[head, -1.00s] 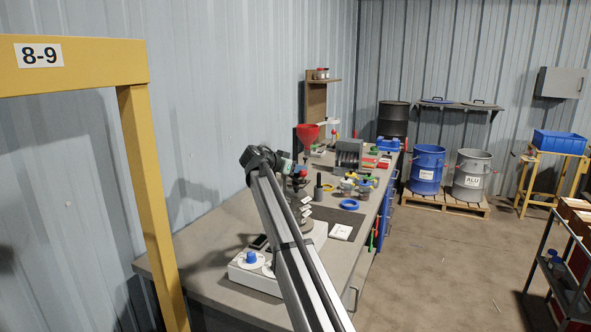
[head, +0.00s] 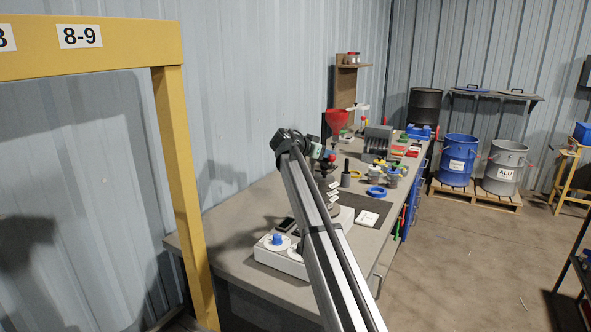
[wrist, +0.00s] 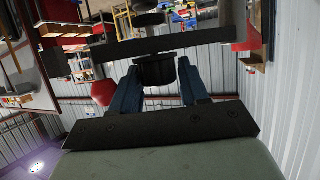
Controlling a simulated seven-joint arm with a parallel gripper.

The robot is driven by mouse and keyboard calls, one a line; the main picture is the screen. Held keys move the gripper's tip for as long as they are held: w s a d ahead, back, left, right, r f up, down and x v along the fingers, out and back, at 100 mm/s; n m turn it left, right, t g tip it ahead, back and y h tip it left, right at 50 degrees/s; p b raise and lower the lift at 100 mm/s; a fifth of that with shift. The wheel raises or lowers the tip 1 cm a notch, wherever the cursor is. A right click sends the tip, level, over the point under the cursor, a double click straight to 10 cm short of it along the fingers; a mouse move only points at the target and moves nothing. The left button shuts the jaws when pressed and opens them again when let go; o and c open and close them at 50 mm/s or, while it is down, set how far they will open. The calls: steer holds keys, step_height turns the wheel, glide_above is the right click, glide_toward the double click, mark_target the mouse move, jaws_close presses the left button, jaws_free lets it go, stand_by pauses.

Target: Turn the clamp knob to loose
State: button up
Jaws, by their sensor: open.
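A blue knob (head: 278,239) stands on a round white dial on the low white box (head: 281,262) at the near end of the bench. I cannot tell for certain that it is the clamp knob, or how it is set. My gripper (head: 328,155) is at the end of my raised arm, above the bench and away from the knob. In the wrist view its two blue fingers (wrist: 156,92) are apart. A dark round thing (wrist: 156,69) shows between them; I cannot tell what it is. My arm hides part of the box and bench.
The bench (head: 235,215) runs along the metal wall. A yellow frame (head: 187,180) stands at the left. Blue (head: 457,160) and grey (head: 503,167) drums stand beyond the bench.

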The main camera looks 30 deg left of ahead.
steer(key=shift+w+a+m+g+h, duration=0.15)
steer(key=shift+m+g+h, duration=0.25)
steer(key=shift+m+h, duration=0.5)
steer(key=m+g+h, duration=0.2)
steer(key=m+h, duration=0.1)
steer(key=m, duration=0.1)
steer(key=shift+r+g+h, duration=0.1)
steer(key=shift+g+h, duration=0.3)
steer(key=v, duration=1.4)
steer(key=s+a+f+n+g+y, duration=0.1)
steer(key=s+a+f+g+y, duration=0.2)
steer(key=f, duration=0.6)
steer(key=s+a+f+n+g+y, duration=0.1)
steer(key=s+a+f+g+y, duration=0.3)
steer(key=s+f, duration=0.4)
steer(key=shift+a+f+n+g, duration=0.3)
steer(key=shift+a+f+g, duration=0.4)
steer(key=shift+a+f, duration=0.45)
